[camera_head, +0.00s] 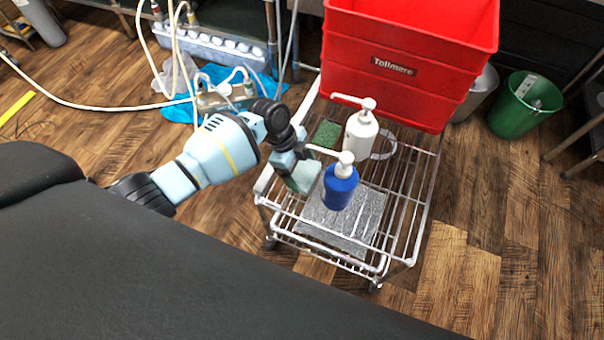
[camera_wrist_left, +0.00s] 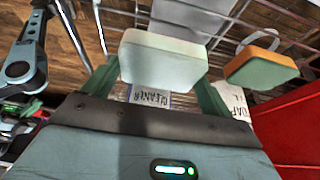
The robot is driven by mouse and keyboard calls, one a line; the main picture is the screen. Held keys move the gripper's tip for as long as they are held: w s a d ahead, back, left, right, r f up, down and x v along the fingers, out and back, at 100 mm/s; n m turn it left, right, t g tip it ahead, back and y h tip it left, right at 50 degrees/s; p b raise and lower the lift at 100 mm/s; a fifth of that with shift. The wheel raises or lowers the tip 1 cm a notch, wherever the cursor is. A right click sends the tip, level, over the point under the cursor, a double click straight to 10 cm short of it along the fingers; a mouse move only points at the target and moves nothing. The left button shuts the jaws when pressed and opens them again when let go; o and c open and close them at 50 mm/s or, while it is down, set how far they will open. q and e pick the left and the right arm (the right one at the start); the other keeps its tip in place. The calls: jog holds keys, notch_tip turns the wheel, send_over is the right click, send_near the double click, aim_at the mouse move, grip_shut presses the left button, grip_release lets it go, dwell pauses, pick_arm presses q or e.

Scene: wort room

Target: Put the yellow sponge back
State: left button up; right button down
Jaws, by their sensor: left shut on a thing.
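My left gripper (camera_head: 300,176) is over the left side of a wire cart. In the left wrist view its green fingers (camera_wrist_left: 163,82) are shut on a pale, whitish sponge-like block (camera_wrist_left: 162,60). The block looks pale rather than clearly yellow. A second sponge (camera_head: 327,133), green on top, lies on the cart beyond the gripper. In the left wrist view this sponge (camera_wrist_left: 262,66) shows an orange side, apart from the held block. My right gripper is not in view.
A blue pump bottle (camera_head: 339,188) stands close right of the gripper; a white pump bottle (camera_head: 360,134) stands behind it. A grey mat (camera_head: 365,222) lies on the wire cart (camera_head: 408,215). A red crate (camera_head: 405,85) is at the cart's back.

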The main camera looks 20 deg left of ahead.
aim_at(299, 171)
pick_arm(q)
jog(key=shift+d, duration=0.1)
notch_tip(299, 171, down, 3)
jog(key=shift+s+f+b, duration=0.1)
jog(key=shift+f+b, duration=0.1)
jog(key=shift+b, duration=0.3)
jog(key=shift+f, duration=0.15)
jog(key=o, duration=0.7)
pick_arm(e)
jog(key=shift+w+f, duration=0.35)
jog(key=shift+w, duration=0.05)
pick_arm(q)
jog(key=p+v, duration=0.2)
jog(key=v, duration=1)
jog(key=shift+p, duration=0.3)
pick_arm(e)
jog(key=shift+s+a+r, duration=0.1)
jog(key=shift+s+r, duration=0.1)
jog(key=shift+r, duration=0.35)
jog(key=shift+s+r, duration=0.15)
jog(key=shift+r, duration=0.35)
